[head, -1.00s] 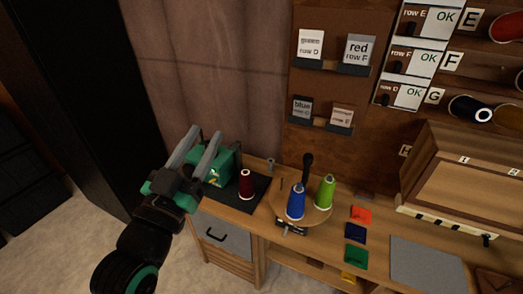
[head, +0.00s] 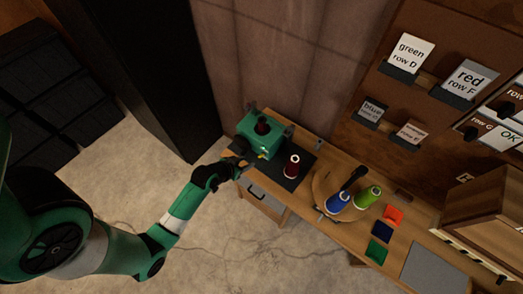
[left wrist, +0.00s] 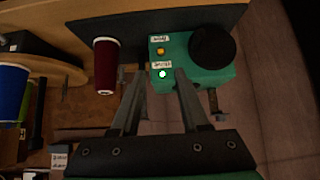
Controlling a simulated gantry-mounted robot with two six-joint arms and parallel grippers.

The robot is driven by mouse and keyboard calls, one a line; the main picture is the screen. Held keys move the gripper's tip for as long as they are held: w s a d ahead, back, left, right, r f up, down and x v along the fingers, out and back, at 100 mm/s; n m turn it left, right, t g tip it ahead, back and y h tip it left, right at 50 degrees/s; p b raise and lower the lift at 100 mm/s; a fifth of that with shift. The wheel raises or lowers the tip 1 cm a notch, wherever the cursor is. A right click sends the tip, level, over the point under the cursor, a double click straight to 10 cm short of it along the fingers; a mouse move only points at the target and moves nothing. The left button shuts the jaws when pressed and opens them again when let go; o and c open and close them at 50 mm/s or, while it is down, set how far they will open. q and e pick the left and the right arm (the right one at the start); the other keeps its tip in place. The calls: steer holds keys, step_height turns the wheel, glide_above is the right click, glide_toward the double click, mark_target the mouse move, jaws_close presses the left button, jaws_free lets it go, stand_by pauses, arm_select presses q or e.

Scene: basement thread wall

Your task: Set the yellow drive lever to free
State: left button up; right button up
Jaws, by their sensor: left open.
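A green box (head: 257,143) stands at the left end of the bench. A small yellow part (head: 263,154), perhaps the drive lever, shows on its front; its setting cannot be made out. In the left wrist view the green box (left wrist: 180,80) carries two small labels, an amber spot (left wrist: 161,51) and a bright white spot (left wrist: 163,74). The lever's shape is not clear there. My left gripper (left wrist: 160,80) is open, its fingertips at the box's front by the white spot, with nothing held. It also shows in the head view (head: 240,166). My right gripper is out of view.
Card holders hang on the wall behind.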

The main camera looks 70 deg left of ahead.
mark_target(260, 156)
arm_select(q)
steer(key=b+x, duration=0.4)
steer(key=x, duration=0.6)
steer(key=shift+w+a+f, duration=0.15)
steer(key=shift+w+f, duration=0.05)
steer(key=shift+f, duration=0.15)
steer(key=shift+w+a+f, duration=0.25)
steer(key=shift+w+f, duration=0.05)
steer(key=shift+w, duration=0.1)
steer(key=shift+c, duration=0.3)
jaws_close()
